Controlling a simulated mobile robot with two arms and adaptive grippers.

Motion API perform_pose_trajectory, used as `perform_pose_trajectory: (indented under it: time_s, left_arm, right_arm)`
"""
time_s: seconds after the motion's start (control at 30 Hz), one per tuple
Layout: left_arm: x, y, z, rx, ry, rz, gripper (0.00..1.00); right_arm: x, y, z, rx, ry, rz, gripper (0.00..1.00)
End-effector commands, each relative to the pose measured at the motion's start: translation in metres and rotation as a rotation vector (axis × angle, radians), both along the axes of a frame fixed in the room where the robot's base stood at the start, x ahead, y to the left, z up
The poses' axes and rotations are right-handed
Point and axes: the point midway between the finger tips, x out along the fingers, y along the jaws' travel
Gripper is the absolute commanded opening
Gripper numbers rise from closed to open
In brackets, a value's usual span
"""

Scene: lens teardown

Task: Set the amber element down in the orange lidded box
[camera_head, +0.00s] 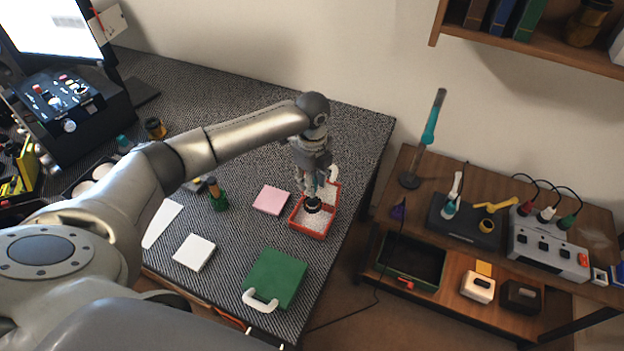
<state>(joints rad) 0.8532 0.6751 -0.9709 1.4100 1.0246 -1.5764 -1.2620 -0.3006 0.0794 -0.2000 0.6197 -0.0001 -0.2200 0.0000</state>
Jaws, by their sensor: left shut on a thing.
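My left gripper (313,190) reaches down from above over the orange box (294,224) near the right edge of the desk. It is shut on a small dark-rimmed round piece (313,205), low inside or just above the box. This seems to be the amber element, but its amber colour does not show from here. I cannot tell whether it touches the pale lining (310,222). The box's lid (336,190) seems to stand open on the far side, partly behind the gripper. My right gripper is not in view.
A green case (275,278) with a white handle lies in front of the box. The desk (360,125) is clear behind the box. A wooden side table (412,170) stands right.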

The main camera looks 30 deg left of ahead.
Motion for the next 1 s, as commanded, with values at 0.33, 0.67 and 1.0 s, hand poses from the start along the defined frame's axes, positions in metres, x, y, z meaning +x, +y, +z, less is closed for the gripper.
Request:
perform_pose_trajectory:
  time_s: [0.33, 0.67, 1.0]
  left_arm:
    - [0.0, 0.0, -0.002, 0.0, 0.0, 0.0, 0.06]
    - [0.0, 0.001, -0.012, 0.0, 0.0, 0.001, 0.06]
    - [0.0, 0.001, -0.022, 0.0, 0.0, 0.001, 0.06]
  right_arm:
    - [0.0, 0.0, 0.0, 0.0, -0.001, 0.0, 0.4]
    - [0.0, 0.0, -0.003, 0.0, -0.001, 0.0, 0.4]
    - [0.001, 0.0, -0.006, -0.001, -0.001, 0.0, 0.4]
